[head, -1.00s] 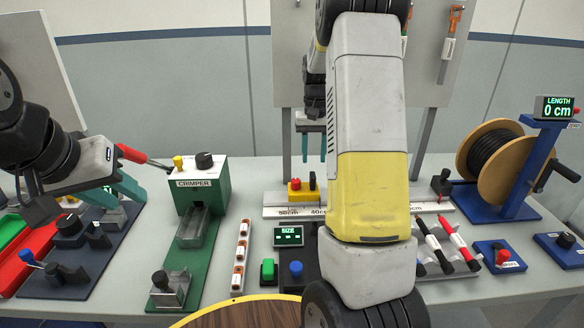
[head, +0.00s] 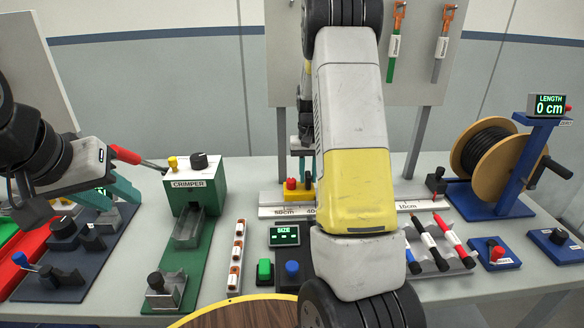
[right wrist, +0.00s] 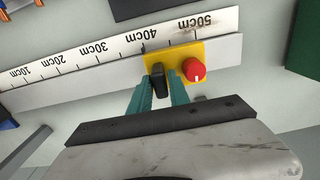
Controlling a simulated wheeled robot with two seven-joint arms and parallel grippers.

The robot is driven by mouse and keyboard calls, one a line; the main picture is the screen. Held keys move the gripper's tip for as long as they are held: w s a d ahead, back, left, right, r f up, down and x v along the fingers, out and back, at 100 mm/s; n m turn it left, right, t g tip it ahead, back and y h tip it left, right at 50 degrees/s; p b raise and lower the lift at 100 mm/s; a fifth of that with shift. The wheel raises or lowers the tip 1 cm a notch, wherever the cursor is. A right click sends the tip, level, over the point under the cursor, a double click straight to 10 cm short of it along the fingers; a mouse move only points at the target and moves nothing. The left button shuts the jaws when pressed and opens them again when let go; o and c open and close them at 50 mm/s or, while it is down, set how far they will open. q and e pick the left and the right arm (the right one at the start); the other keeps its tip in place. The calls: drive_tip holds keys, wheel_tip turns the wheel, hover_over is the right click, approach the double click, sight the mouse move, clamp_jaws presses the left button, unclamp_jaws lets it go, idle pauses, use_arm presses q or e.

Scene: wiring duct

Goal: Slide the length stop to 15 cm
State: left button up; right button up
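The length stop is a yellow block (head: 297,190) with a red knob and a black handle. It sits on the ruler rail (head: 272,211) between the 40cm and 50cm labels. The right wrist view shows the block (right wrist: 186,56), its black handle (right wrist: 159,81) and the ruler (right wrist: 95,62). In the head view my right gripper (head: 301,167) is just above the block. My left gripper (head: 108,193) is open and empty, left of the crimper.
The green crimper (head: 195,185) stands left of the rail. A cable reel (head: 490,162) and a display (head: 549,105) reading 0 cm stand at the right. My right arm hides the rail's middle.

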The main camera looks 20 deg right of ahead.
clamp_jaws()
idle(1.1)
